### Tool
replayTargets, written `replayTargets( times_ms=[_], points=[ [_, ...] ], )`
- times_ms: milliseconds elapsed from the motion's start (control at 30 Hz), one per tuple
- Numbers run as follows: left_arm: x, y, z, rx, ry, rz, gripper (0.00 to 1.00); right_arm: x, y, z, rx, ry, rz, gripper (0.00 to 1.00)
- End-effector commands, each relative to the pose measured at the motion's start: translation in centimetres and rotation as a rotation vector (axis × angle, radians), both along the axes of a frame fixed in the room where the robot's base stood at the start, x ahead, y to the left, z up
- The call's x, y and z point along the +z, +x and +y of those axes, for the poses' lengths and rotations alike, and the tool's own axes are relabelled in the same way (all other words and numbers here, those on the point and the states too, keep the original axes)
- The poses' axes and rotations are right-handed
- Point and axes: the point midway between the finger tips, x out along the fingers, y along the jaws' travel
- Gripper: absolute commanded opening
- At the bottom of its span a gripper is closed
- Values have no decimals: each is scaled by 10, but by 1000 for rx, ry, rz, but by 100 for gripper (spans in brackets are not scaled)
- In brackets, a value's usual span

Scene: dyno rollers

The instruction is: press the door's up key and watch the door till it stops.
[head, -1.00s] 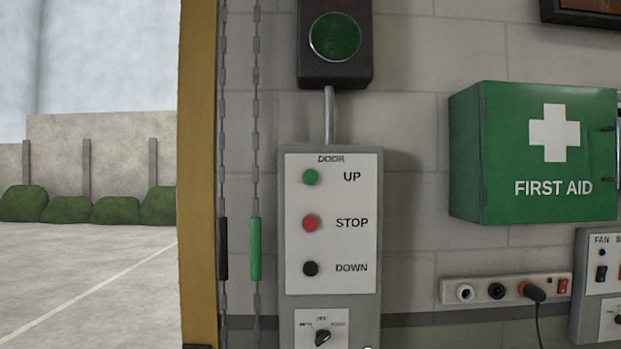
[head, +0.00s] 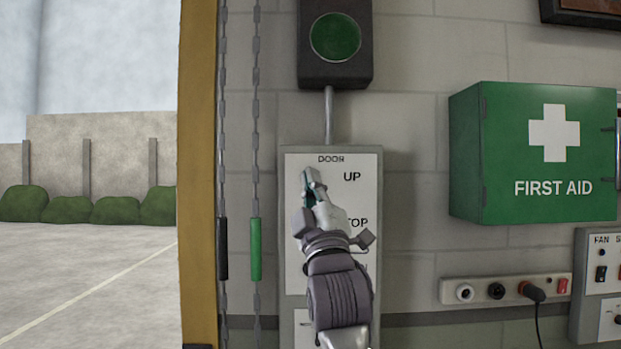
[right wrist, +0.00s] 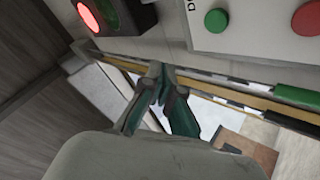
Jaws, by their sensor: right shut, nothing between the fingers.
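The grey door panel (head: 367,285) is on the wall in the head view. My right gripper (head: 312,178) is in front of it, shut and empty, its tips over the up key's place. The green up key is hidden there but shows uncovered in the right wrist view (right wrist: 217,20), beside the red stop key (right wrist: 307,18). The shut fingertips (right wrist: 165,82) appear apart from the green key there; I cannot tell the depth gap. The stop and down keys are hidden behind my arm in the head view. The doorway at left is open onto a yard; no door edge shows there. My left gripper is not in view.
A lamp box (head: 335,72) with a dark green lens is above the panel. A red lamp (right wrist: 88,15) glows in the right wrist view. Two chains hang beside the yellow door post (head: 197,150). A green first aid box (head: 545,210) and a socket strip (head: 480,292) are right.

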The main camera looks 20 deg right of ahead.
Motion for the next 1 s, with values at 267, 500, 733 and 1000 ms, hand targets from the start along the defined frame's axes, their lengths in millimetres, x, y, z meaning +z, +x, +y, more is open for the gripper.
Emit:
replayTargets(
  times_ms=[267, 500, 733, 1000],
  points=[
    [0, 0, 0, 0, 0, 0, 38, 0, 0, 0, 1, 1, 0, 0],
    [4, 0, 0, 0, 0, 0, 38, 1, 14, -4, 0, 0, 2, 0],
    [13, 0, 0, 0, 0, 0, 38, 2, 46, -13, 0, 1, 4, 0],
    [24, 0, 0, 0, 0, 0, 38, 2, 75, -22, 0, 1, 1, 0]
  ],
)
